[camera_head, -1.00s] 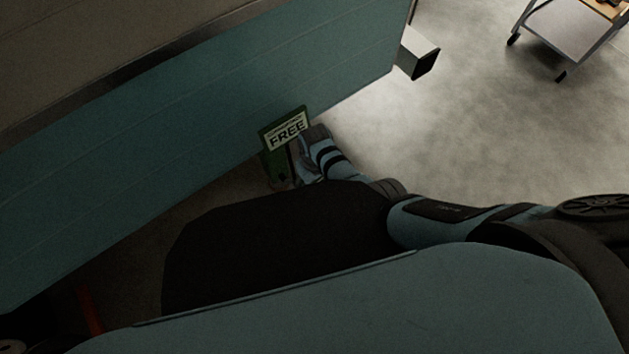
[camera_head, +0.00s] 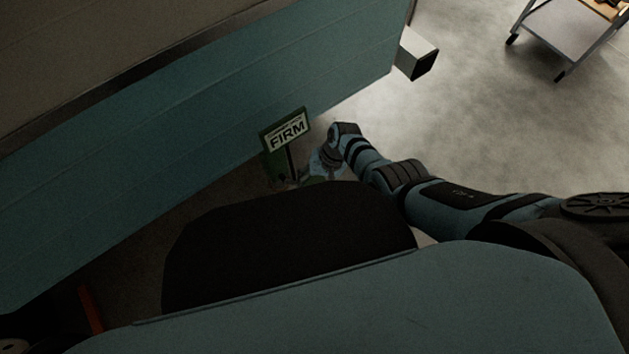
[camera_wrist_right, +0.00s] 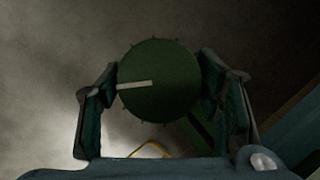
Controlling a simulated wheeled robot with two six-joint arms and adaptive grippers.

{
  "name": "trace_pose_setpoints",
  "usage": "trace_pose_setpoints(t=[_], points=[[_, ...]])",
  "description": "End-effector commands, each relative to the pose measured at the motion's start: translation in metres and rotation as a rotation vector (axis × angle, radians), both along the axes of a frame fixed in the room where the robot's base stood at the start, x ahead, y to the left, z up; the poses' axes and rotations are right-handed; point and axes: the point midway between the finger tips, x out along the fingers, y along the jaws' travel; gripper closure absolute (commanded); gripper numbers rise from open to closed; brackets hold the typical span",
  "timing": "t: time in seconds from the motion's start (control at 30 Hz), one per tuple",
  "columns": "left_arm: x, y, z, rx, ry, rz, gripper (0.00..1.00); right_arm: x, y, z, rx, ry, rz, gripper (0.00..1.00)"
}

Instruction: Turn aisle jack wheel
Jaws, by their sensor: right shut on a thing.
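The jack wheel (camera_wrist_right: 160,85) is a round dark green disc with small studs on its rim and a pale line pointing left, seen in the right wrist view. My right gripper (camera_wrist_right: 160,90) has one finger on each side of the wheel and is shut on it. In the head view my right gripper (camera_head: 322,163) is low beside a green sign plate (camera_head: 289,131) that reads FIRM. The wheel itself cannot be made out there. My left gripper does not show.
The teal camper side (camera_head: 200,140) runs along the left, with a square tube end (camera_head: 418,60) sticking out at its corner. A wheeled cart (camera_head: 568,30) stands at the top right. The concrete floor (camera_head: 480,110) between is clear.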

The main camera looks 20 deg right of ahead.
Motion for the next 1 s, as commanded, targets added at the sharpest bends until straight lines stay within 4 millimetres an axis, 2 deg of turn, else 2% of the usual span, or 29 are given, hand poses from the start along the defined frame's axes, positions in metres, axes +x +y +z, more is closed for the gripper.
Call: trace_pose_setpoints(t=[0.63, 0.67, 0.77, 1.0], points=[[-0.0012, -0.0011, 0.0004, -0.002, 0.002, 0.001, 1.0, 0.0001, -0.0003, -0.0003, 0.03, 0.012, -0.058, 0.69], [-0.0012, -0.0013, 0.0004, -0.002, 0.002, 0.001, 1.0, 0.0001, -0.0003, -0.0003, 0.03, 0.012, -0.058, 0.38], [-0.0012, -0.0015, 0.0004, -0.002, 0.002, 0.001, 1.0, 0.0, -0.0002, -0.0003, 0.03, 0.011, -0.057, 0.22], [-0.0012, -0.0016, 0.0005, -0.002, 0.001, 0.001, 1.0, 0.0, -0.0001, -0.0001, 0.031, 0.012, -0.057, 0.22]])
